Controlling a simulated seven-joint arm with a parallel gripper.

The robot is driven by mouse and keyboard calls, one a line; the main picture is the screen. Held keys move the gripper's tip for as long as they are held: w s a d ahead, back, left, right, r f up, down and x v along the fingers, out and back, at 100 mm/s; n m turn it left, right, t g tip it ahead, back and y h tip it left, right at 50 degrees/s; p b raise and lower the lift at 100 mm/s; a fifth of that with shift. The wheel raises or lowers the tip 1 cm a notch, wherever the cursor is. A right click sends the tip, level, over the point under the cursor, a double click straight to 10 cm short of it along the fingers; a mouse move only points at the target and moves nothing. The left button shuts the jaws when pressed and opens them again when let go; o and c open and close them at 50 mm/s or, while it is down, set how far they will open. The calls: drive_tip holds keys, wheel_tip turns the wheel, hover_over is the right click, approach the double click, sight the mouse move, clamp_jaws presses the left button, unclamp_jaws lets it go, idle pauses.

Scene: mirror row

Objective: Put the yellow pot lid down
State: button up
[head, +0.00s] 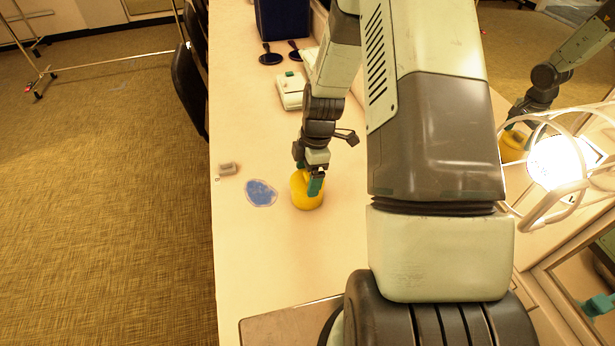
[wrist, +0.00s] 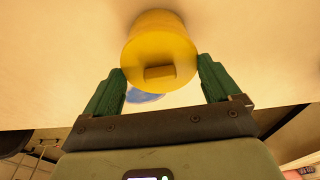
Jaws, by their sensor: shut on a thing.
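The yellow pot lid (head: 303,201) is a round, thick piece over the pale counter, right of the blue patch. In the wrist view the lid (wrist: 158,40) shows a short bar-shaped knob on the face toward me. My gripper (head: 316,184) is at the lid, and its green fingers (wrist: 161,68) stand at either side of it, shut on it. I cannot tell whether the lid's underside touches the counter.
A blue patch with a pale rim (head: 261,193) lies just left of the lid; a small grey object (head: 228,168) is near the counter's left edge. A white box (head: 290,91) and dark hand mirrors (head: 270,58) lie farther back. A caged lamp (head: 558,163) and mirror stand right. The front counter is clear.

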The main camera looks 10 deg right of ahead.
drive_tip(key=r, duration=0.6)
drive_tip(key=w+r, duration=0.1)
drive_tip(key=r, duration=0.2)
drive_tip(key=shift+w, duration=0.1)
drive_tip(key=w+f, duration=0.5)
drive_tip(key=w, duration=0.8)
drive_tip(key=shift+m, duration=0.3)
wheel_tip(320, 180, down, 6)
drive_tip(key=shift+w+r, duration=0.1)
drive_tip(key=shift+r, duration=0.1)
drive_tip(key=shift+f, duration=2.25)
drive_tip(key=shift+f, duration=0.1)
drive_tip(key=o, duration=0.7)
drive_tip(key=r, duration=0.4)
drive_tip(key=d+r, duration=0.1)
drive_tip(key=r, duration=0.3)
drive_tip(key=d+r, duration=0.1)
drive_tip(key=r, duration=0.3)
